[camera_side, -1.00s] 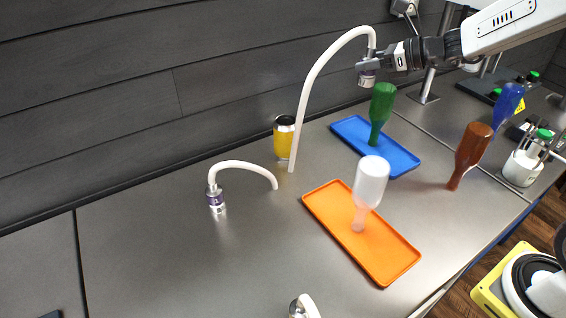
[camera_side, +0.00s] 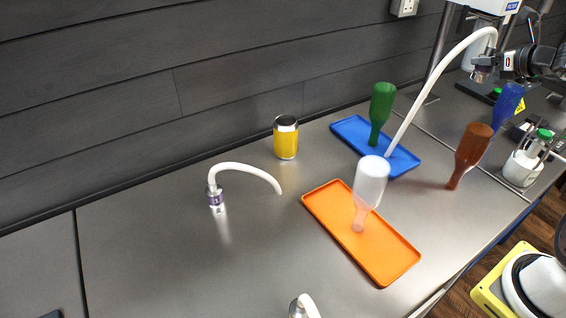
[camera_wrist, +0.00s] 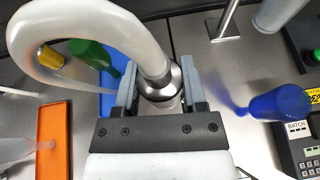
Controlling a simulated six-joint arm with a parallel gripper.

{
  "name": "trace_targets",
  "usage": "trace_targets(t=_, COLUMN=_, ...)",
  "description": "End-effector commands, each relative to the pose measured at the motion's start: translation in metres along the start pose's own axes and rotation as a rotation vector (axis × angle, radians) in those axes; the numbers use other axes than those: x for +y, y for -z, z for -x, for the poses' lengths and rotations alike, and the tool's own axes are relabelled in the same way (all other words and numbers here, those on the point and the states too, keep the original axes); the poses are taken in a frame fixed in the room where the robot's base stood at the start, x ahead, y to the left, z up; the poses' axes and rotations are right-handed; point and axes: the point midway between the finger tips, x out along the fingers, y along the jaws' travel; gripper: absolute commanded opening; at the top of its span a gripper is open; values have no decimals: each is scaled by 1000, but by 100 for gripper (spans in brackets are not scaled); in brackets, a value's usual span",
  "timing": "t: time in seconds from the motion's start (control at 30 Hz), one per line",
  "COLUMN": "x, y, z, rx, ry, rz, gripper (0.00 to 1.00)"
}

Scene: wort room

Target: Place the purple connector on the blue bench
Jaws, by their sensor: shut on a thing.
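My gripper (camera_side: 508,64) is shut on a connector (camera_side: 483,72) with a metal collar and a long white hose (camera_side: 443,70), high at the right of the side view. In the wrist view my gripper (camera_wrist: 160,84) has its two fingers on either side of the connector's metal body (camera_wrist: 160,88). The hose arches down to the left, its free end in front of the blue tray (camera_side: 408,166); contact cannot be told. Another connector (camera_side: 215,198) with a purple band and short white hose stands upright on the grey bench (camera_side: 150,250). I see no blue bench, only this tray.
A green bottle (camera_side: 382,105) stands inverted on the blue tray. A clear bottle (camera_side: 371,182) stands on the orange tray (camera_side: 330,212). A yellow can (camera_side: 286,140), brown bottle (camera_side: 472,150) and blue bottle (camera_side: 508,103) stand around. The left bench is mostly clear.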

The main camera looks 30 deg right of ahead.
Motion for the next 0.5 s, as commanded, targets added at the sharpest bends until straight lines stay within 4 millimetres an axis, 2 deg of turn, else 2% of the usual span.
trace_targets(t=0.1, x=-19, y=5, z=14, rx=-1, ry=49, rz=-19, gripper=0)
trace_targets(t=0.13, x=-20, y=10, z=13, rx=0, ry=50, rz=-23, gripper=0)
trace_targets(t=0.5, x=-18, y=72, z=-15, rx=3, ry=42, rz=-22, gripper=0)
